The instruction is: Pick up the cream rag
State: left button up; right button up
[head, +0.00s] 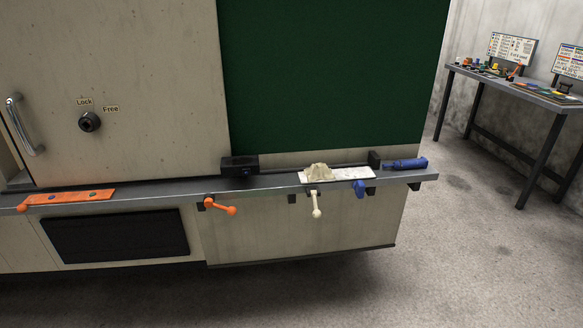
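The cream rag (319,172) is a small crumpled heap. It sits on a white mat or sheet (350,174) on the narrow grey ledge (262,187) along the front of the tram body. Neither of my grippers shows in the head view, and nothing touches the rag from above.
A black block (239,166) stands left of the rag; a blue tool (405,164) lies at the ledge's right end. An orange strip (67,197) lies far left. Orange (221,206), cream (316,205) and blue (359,187) handles hang at the front. A workbench (520,90) stands right; floor between is clear.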

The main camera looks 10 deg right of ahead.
aim_at(319, 170)
jog(key=i+j+z, duration=0.15)
jog(key=i, duration=0.25)
jog(key=i+j+z, duration=0.15)
jog(key=i, duration=0.25)
jog(key=i+j+z, duration=0.1)
jog(key=i, duration=0.3)
